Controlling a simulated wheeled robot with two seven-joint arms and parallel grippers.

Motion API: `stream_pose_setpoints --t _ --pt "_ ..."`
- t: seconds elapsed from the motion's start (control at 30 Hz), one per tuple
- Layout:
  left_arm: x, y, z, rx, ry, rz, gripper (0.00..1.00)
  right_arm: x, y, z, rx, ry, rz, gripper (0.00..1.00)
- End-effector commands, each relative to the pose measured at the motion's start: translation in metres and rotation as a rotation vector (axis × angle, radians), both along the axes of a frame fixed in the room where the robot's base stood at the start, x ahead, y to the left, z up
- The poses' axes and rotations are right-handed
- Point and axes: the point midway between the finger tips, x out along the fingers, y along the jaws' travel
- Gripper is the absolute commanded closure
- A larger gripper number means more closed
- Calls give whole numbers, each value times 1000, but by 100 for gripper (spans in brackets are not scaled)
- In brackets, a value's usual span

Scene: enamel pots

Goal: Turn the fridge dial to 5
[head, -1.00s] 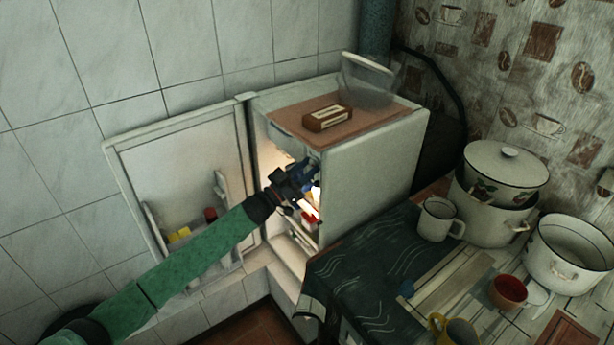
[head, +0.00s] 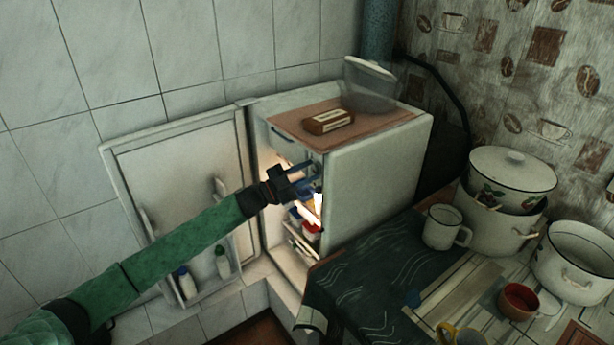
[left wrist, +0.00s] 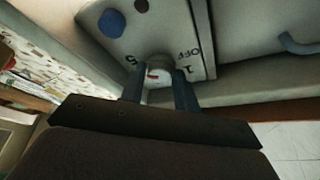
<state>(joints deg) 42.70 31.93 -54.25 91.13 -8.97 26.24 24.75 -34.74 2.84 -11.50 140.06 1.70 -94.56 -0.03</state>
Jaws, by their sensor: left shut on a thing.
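The fridge (head: 375,190) stands against the tiled wall with its door (head: 185,185) open to the left. My left gripper (head: 312,167) reaches its upper front opening. In the left wrist view, the pale round dial (left wrist: 160,71) sits between the two fingers of my left gripper (left wrist: 159,84), which is shut on it. A red mark shows on the dial's left part. The panel (left wrist: 155,35) around it bears a 5 on the left, and OFF and a 1 on the right. The exact setting cannot be told. My right gripper is not in view.
A brown box (head: 328,121) and a clear container (head: 370,85) stand on the fridge top. Food lies on the lit shelves. A table (head: 370,265) at the right holds pots (head: 500,225) and mugs (head: 441,228).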

Motion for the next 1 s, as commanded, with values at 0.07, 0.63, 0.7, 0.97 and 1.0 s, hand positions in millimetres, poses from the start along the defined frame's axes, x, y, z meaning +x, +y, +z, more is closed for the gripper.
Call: stream_pose_setpoints --t 0.07,0.63,0.7,0.97,1.0 --pt "1 1 -1 23 -30 0 92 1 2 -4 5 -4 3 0" --pt "1 1 1 81 -110 1 92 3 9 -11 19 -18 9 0" --pt "1 1 1 80 -109 1 92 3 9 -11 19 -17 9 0" --pt "1 1 1 80 -109 1 48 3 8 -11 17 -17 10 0" --pt "1 1 1 80 -109 1 48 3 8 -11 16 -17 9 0"
